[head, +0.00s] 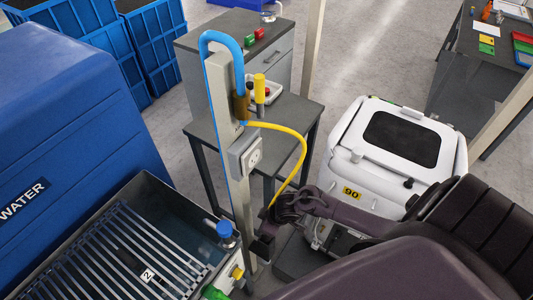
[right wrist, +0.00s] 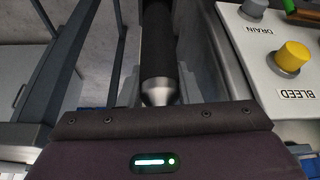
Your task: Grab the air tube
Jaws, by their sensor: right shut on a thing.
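The air tube shows in the head view as a yellow hose (head: 304,150). It curves down from a fitting on the upright post to my right gripper (head: 268,228). In the right wrist view a black cylinder with a silver tip (right wrist: 157,70) stands in front of my wrist; it looks like the tube's end piece. My right gripper is shut on the air tube beside the post, below the socket box. The fingers are dark and small, and the grip itself is partly hidden. My left gripper is not in view.
The grey post (head: 222,110) carries a blue pipe (head: 216,38) and a socket box (head: 246,153). A grated tank (head: 190,222) with valve knobs stands left of my gripper. A white wheeled machine (head: 366,190) stands right. In the right wrist view a panel has a yellow BLEED knob (right wrist: 291,57).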

